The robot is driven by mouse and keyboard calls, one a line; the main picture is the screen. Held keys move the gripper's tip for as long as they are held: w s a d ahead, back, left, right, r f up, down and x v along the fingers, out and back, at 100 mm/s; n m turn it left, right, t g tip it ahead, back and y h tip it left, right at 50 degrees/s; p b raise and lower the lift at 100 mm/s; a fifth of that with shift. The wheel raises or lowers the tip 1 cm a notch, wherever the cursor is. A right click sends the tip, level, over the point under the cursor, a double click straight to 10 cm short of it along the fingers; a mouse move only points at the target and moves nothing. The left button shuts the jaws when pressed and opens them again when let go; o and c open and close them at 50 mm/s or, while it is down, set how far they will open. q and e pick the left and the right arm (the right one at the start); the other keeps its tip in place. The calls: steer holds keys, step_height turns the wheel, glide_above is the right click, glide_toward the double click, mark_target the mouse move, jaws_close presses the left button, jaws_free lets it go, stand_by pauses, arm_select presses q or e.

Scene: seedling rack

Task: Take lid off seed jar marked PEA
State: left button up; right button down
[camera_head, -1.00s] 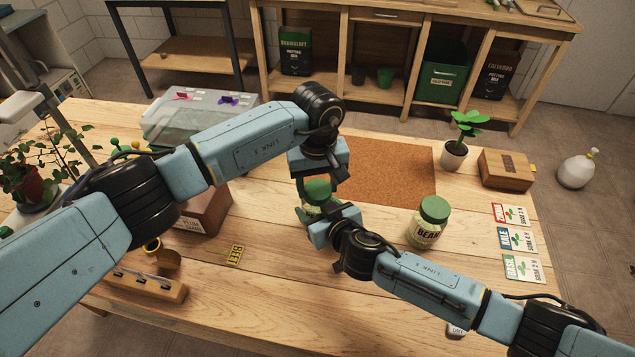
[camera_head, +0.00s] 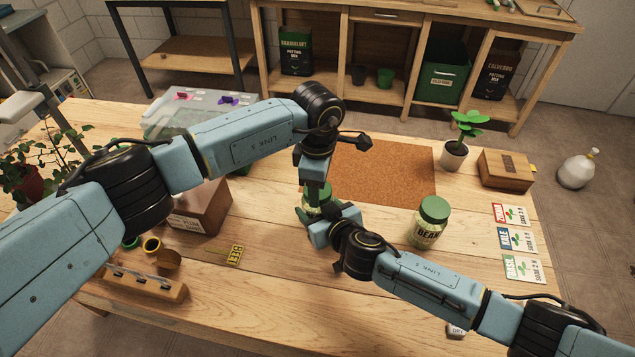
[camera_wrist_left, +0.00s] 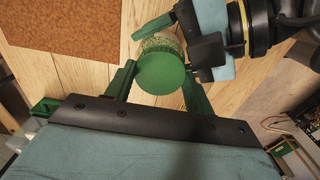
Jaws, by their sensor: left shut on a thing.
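A seed jar (camera_head: 313,211) with a green lid stands at the middle of the table, mostly hidden by my grippers; its label does not show. In the left wrist view the round green lid (camera_wrist_left: 161,73) sits between the fingers of my left gripper (camera_wrist_left: 158,85), with the jar's speckled glass (camera_wrist_left: 160,43) just beyond it. My left gripper (camera_head: 315,190) points down and is shut on the lid. My right gripper (camera_head: 318,222) is low beside the jar, one finger along the glass; its grip is partly hidden.
A second green-lidded jar (camera_head: 428,222), marked BEAN, stands to the right. A cork mat (camera_head: 385,170) lies behind. Seed packets (camera_head: 520,240) lie at the right edge, a wooden box (camera_head: 200,207) stands left, and a BEET tag (camera_head: 235,255) lies in front. The front middle is clear.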

arm_select(q)
steer(key=o, duration=1.1)
steer(key=shift+c, duration=0.2)
steer(key=shift+r, duration=2.3)
steer(key=shift+c, duration=0.3)
steer(key=m, duration=0.1)
steer(key=r+m, duration=0.1)
steer(key=m, duration=0.2)
steer(key=shift+r, duration=0.3)
steer(key=m, duration=0.1)
steer(key=r+m, duration=0.1)
steer(key=m, duration=0.2)
steer(key=shift+r+m, duration=0.3)
steer(key=shift+r, duration=0.05)
steer(key=shift+f, duration=3.95)
